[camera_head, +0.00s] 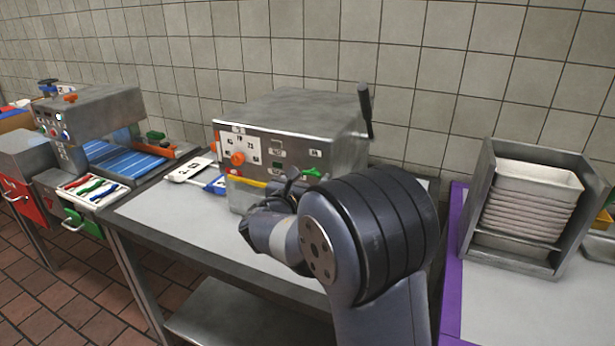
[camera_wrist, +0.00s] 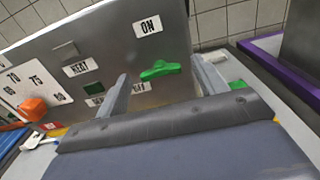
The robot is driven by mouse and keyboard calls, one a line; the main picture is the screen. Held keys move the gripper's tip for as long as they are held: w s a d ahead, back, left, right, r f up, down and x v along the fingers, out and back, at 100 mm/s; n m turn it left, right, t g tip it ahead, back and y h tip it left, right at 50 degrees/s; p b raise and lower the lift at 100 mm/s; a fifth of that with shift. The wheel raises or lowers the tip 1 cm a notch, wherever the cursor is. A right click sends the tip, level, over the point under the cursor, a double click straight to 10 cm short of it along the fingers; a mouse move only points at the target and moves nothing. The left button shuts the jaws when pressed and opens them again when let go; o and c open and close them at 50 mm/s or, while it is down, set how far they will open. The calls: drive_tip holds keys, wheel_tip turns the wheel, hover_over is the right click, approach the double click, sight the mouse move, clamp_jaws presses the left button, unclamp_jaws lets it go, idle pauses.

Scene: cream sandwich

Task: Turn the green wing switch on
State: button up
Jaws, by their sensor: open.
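The green wing switch (camera_wrist: 160,70) is on the front panel of a grey metal machine (camera_head: 300,110). In the wrist view its wings lie roughly crosswise, with an "ON" label (camera_wrist: 148,26) above it. A label below it is partly hidden by a finger. In the head view the switch (camera_head: 312,172) shows just above my arm, partly covered. My gripper (camera_wrist: 160,66) is open, one finger on each side of the switch, with visible gaps. Contact cannot be told. In the head view my gripper (camera_head: 283,190) is in front of the panel, partly hidden by my arm.
An orange knob (camera_head: 237,158) and a small green square (camera_wrist: 92,88) are on the same panel to the left. A black lever (camera_head: 365,110) rises at the machine's right side. A tray rack (camera_head: 485,205) stands right. The table's (camera_head: 165,220) front left is clear.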

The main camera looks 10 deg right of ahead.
drive_tip(key=c, duration=1)
drive_tip(key=shift+f+m+b, duration=0.15)
drive_tip(key=shift+m+b, duration=0.25)
drive_tip(key=shift+b, duration=0.35)
drive_tip(key=m+b, duration=0.2)
drive_tip(key=b, duration=0.3)
drive_tip(key=shift+f+m, duration=0.2)
drive_tip(key=shift+m, duration=0.2)
drive_tip(key=m+b, duration=0.5)
drive_tip(key=b, duration=0.2)
drive_tip(key=shift+d+b, duration=0.1)
drive_tip(key=shift+b, duration=0.25)
drive_tip(key=m+b, duration=0.4)
drive_tip(key=b, duration=0.1)
drive_tip(key=shift+m+b, duration=0.3)
drive_tip(key=shift+m, duration=0.1)
drive_tip(key=m+b, duration=0.4)
drive_tip(key=shift+r+m, duration=0.1)
drive_tip(key=shift+m, duration=0.2)
drive_tip(key=shift+b, duration=0.3)
